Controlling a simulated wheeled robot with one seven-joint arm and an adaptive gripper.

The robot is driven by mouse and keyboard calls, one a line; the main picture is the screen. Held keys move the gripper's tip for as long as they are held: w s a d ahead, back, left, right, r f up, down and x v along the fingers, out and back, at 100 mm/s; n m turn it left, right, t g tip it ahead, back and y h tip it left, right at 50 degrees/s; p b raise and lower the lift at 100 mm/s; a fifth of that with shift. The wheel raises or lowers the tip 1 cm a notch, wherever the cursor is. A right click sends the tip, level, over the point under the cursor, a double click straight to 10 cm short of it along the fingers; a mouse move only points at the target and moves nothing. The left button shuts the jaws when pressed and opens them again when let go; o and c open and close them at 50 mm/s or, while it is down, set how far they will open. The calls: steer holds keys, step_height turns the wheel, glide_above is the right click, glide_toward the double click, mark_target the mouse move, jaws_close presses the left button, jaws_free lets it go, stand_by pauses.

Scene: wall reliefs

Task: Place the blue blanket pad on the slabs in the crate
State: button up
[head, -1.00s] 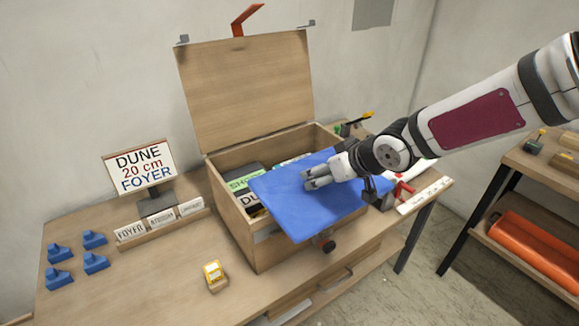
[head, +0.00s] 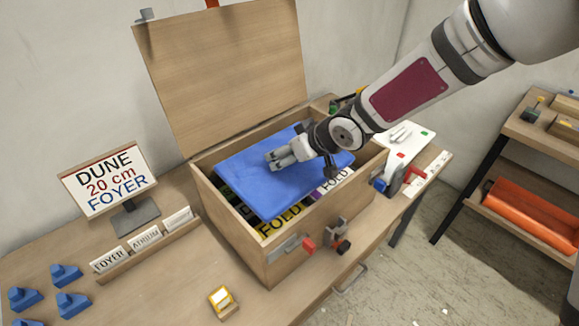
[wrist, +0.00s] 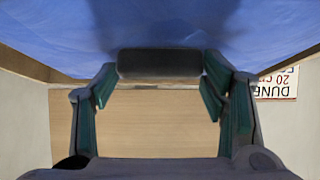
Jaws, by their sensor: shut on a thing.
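Labelled slabs (head: 280,222) show under the pad's near edge, with yellow and white labels.
The crate's lid (head: 222,75) stands open behind it. A sign (head: 107,180) reading DUNE 20 cm FOYER stands left, with a rack of name cards (head: 145,240) and several blue blocks (head: 65,275). A small yellow item (head: 221,298) lies in front. A side shelf (head: 545,135) stands right.

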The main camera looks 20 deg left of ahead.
mark_target(292, 165)
steer(key=shift+f, duration=2.45)
steer(key=shift+f, duration=0.15)
steer(key=o, duration=1.4)
steer(key=shift+r, duration=0.2)
steer(key=p+v, duration=0.2)
steer(key=v, duration=0.9)
steer(key=shift+s+d+r, duration=0.15)
steer(key=shift+d+r, duration=0.2)
